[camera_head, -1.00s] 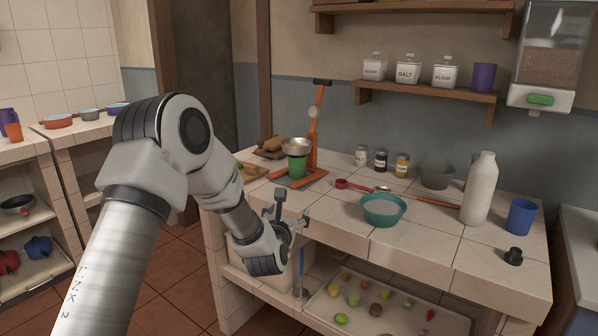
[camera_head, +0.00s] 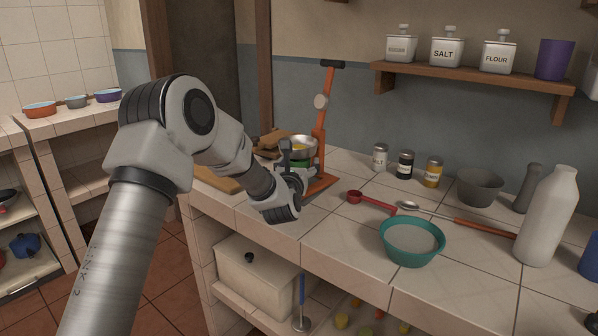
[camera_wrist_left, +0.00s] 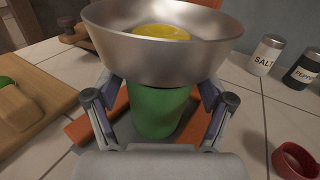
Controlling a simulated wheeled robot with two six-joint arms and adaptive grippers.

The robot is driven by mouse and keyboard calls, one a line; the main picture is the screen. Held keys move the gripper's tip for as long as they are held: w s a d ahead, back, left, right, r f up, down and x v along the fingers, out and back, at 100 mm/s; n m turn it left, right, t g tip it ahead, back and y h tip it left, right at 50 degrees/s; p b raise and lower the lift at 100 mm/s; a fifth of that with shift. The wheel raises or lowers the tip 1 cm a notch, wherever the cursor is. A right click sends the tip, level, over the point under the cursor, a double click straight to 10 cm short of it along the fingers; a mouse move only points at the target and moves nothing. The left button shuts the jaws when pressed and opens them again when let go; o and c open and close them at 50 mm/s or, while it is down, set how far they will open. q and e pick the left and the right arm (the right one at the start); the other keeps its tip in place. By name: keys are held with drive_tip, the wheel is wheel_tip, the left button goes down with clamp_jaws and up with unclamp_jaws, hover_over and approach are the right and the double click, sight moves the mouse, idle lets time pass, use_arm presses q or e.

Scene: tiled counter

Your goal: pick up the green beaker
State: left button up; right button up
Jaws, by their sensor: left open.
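The green beaker (camera_wrist_left: 158,112) stands under a metal bowl in the left wrist view, on the orange base of a press. My left gripper (camera_wrist_left: 155,105) is open, with one finger on each side of the beaker. I cannot tell whether the fingers touch it. In the head view my left gripper (camera_head: 291,160) is in front of the press and hides most of the beaker. The metal bowl (camera_wrist_left: 160,55) hides the beaker's rim and holds something yellow. My right gripper is not in view.
The orange press (camera_head: 321,125) rises behind my gripper. A cutting board (camera_wrist_left: 30,110) lies to the left. A red measuring cup (camera_wrist_left: 294,160) and a salt shaker (camera_wrist_left: 265,55) are to the right. A teal bowl (camera_head: 411,245) stands further right on the counter.

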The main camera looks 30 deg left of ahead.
use_arm(q)
drive_tip(key=x, duration=0.3)
drive_tip(key=shift+f, duration=0.15)
drive_tip(key=c, duration=1.1)
